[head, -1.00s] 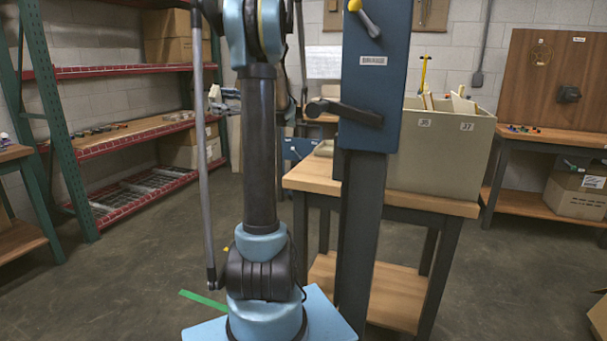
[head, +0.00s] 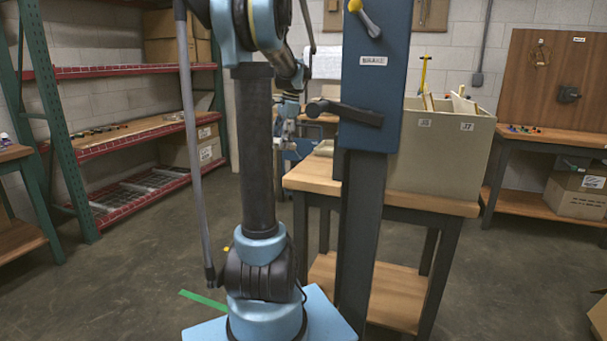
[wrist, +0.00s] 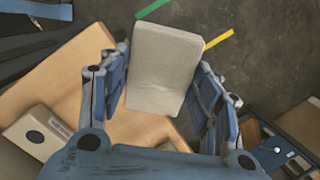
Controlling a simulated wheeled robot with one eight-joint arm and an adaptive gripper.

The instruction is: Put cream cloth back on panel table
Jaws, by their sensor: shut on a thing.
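The cream cloth (wrist: 165,62) shows in the wrist view as a pale, folded, block-like piece between the two blue fingers. My gripper (wrist: 160,75) is shut on it and holds it up, with a wooden tabletop and floor below. In the head view my gripper (head: 285,135) hangs behind my arm column, left of the middle table; the cloth cannot be made out there. A table with an upright wooden panel (head: 533,70) stands at the far right; its top (head: 570,138) carries small coloured parts near its left end.
The middle wooden table (head: 310,178) bears a large beige bin (head: 440,160). A blue post with a lever (head: 372,85) stands in front of it. Red-edged shelves (head: 140,140) are at the left. Open floor (head: 110,280) lies at the left front.

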